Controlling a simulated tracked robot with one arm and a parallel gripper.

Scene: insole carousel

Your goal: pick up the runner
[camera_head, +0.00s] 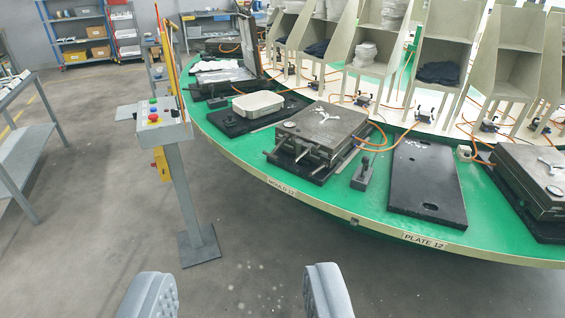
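A small white branched piece that looks like the runner (323,113) lies on top of the closed grey mould (318,134) near the middle of the green carousel table. A similar white branched piece (552,167) lies on the mould (535,182) at the right edge. My gripper (238,296) is at the bottom of the view, over the floor in front of the table. Its two grey ribbed fingers are wide apart with nothing between them. It is well short of both pieces.
The green table edge (268,178) curves across the view. A control post (183,190) stands left of it. A black plate (427,180) and a small block with a knob (363,175) lie right of the middle mould. Orange hoses and beige racks stand behind. The front floor is clear.

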